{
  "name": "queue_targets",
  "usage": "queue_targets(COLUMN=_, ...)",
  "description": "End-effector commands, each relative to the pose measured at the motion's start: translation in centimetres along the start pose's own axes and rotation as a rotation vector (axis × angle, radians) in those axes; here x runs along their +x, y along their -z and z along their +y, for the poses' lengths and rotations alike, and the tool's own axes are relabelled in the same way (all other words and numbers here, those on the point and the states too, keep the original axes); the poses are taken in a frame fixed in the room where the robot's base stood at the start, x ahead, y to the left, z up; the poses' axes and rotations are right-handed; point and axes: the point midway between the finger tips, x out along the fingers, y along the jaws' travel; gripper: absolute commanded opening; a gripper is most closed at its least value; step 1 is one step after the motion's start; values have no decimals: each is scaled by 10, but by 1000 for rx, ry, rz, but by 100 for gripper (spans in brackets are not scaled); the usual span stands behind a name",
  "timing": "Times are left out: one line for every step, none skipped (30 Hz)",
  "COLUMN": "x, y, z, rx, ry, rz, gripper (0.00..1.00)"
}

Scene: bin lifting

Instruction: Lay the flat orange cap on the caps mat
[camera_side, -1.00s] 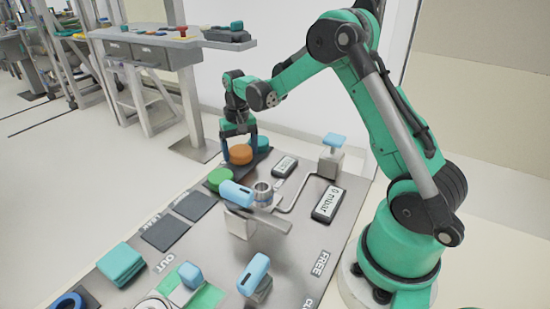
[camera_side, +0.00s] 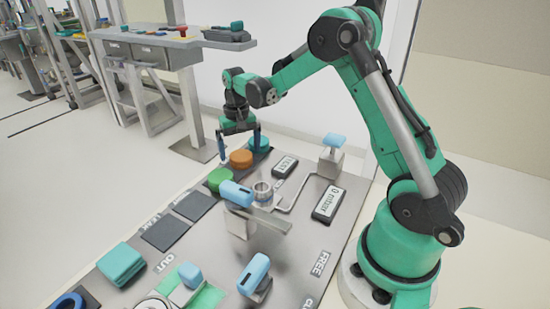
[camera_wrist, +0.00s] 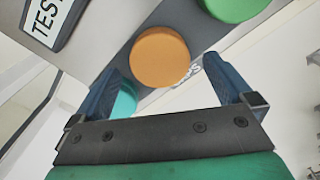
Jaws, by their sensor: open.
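The flat orange cap (camera_side: 241,159) lies on the dark caps mat (camera_side: 260,159) at the far end of the panel, between the green cap (camera_side: 219,180) and the teal cap (camera_side: 259,144). In the wrist view the orange cap (camera_wrist: 160,57) shows whole between the fingers, with a green cap (camera_wrist: 236,7) beyond and a teal cap (camera_wrist: 125,103) partly hidden by a finger. My gripper (camera_side: 239,153) is open and empty, just above the orange cap, its fingers spread either side of it. The mat is mostly covered by the caps.
A blue-handled valve (camera_side: 237,193) and a short metal cylinder (camera_side: 262,191) stand near the mat. A display (camera_side: 328,204) and a blue-topped post (camera_side: 333,150) are to the right. Two dark square pads (camera_side: 166,232) lie to the left. Free air surrounds my gripper above.

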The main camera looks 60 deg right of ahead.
Motion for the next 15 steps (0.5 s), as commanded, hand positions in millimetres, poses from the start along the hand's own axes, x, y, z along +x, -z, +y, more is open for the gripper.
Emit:
queue_targets(x=-11, y=-1, z=0, rx=0, ry=0, rz=0, gripper=100)
queue_targets(x=-18, y=-1, z=0, rx=0, ry=0, rz=0, gripper=100)
queue_targets(x=-28, y=0, z=0, rx=0, ry=0, rz=0, gripper=100)
queue_targets(x=-35, y=0, z=0, rx=0, ry=0, rz=0, gripper=100)
queue_targets(x=-42, y=-1, z=0, rx=0, ry=0, rz=0, gripper=100)
queue_targets(x=-51, y=-1, z=0, rx=0, ry=0, rz=0, gripper=100)
queue_targets(x=-57, y=0, z=0, rx=0, ry=0, rz=0, gripper=100)
queue_targets(x=-63, y=0, z=0, rx=0, ry=0, rz=0, gripper=100)
queue_targets(x=-71, y=-1, z=0, rx=0, ry=0, rz=0, gripper=100)
queue_targets(x=-76, y=-1, z=0, rx=0, ry=0, rz=0, gripper=100)
queue_targets(x=-80, y=0, z=0, rx=0, ry=0, rz=0, gripper=100)
queue_targets(x=-86, y=0, z=0, rx=0, ry=0, rz=0, gripper=100)
queue_targets(x=-89, y=0, z=0, rx=0, ry=0, rz=0, gripper=100)
queue_targets(x=-92, y=0, z=0, rx=0, ry=0, rz=0, gripper=100)
queue_targets(x=-96, y=0, z=0, rx=0, ry=0, rz=0, gripper=100)
